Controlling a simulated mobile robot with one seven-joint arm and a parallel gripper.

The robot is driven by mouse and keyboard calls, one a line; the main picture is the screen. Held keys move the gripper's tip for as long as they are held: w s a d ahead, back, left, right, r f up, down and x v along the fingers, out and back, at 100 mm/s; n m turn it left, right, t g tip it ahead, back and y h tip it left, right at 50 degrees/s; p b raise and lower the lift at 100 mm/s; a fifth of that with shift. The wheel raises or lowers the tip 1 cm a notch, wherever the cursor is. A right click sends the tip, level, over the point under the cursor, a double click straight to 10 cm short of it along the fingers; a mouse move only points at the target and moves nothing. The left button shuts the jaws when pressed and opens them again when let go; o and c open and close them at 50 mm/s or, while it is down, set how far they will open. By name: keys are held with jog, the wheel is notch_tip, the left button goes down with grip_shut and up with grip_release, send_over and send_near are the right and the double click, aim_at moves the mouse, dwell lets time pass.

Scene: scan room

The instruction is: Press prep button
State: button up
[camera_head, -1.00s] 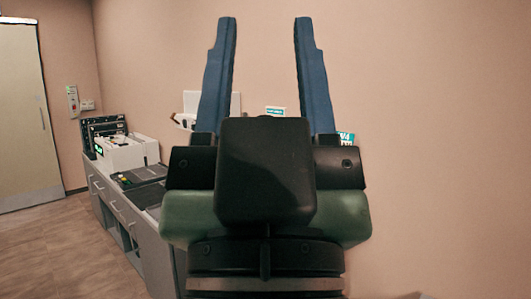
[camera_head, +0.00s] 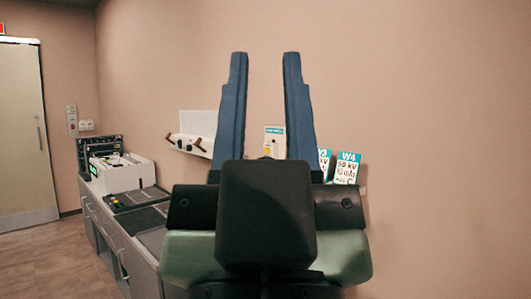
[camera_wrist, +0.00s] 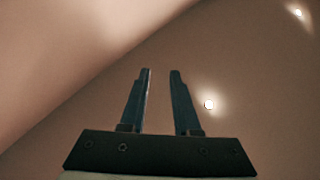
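A small light wall panel (camera_head: 280,139) with a teal header is on the wall straight ahead. It shows between the fingers of my gripper in the head view. A small yellow button-like spot (camera_head: 267,151) is on it; its label is too small to read, so I cannot tell whether it is the prep button. My gripper (camera_head: 265,54) is raised, with its two blue fingers pointing up, apart and with nothing between them. The wrist view also shows the gripper (camera_wrist: 160,70) empty, against wall and ceiling. My gripper hides the lower part of the panel.
A grey counter (camera_head: 112,235) runs along the wall at left, bearing a white device (camera_head: 122,172) and a dark panel device (camera_head: 97,146). Teal-topped cards (camera_head: 346,170) stand at right of my gripper. A white wall-mounted board (camera_head: 199,124) is left of it. A door (camera_head: 20,130) is far left.

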grip_shut()
dwell(1.4)
